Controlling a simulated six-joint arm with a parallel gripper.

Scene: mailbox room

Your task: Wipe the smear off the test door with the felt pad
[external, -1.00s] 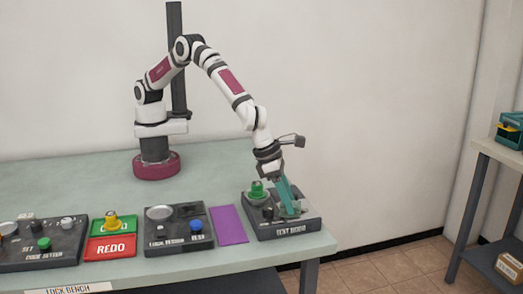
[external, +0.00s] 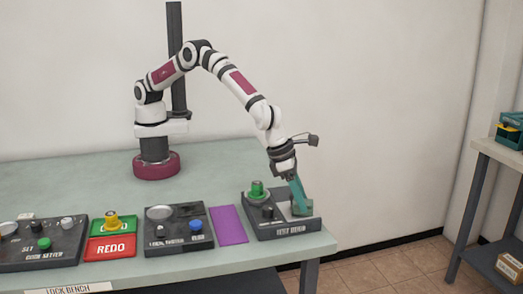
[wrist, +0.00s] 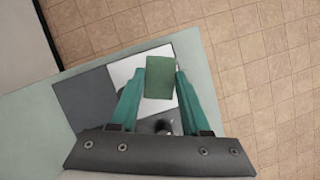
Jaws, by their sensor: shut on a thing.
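My gripper (external: 300,205) has teal fingers and points down over the right end of the dark test bench block (external: 282,232). In the wrist view the fingers (wrist: 159,85) are shut on the green felt pad (wrist: 159,77). The pad also shows at the fingertips in the external view (external: 304,210). A pale plate, apparently the test door (wrist: 124,68), lies under and around the pad. I cannot tell whether the pad touches it. No smear can be made out; the pad and fingers hide part of the plate.
A green cylinder (external: 257,190) and a dark knob (external: 268,212) stand on the block left of my gripper. A purple mat (external: 229,225) lies left of the block. The bench edge (external: 325,240) is close on the right, with tiled floor beyond.

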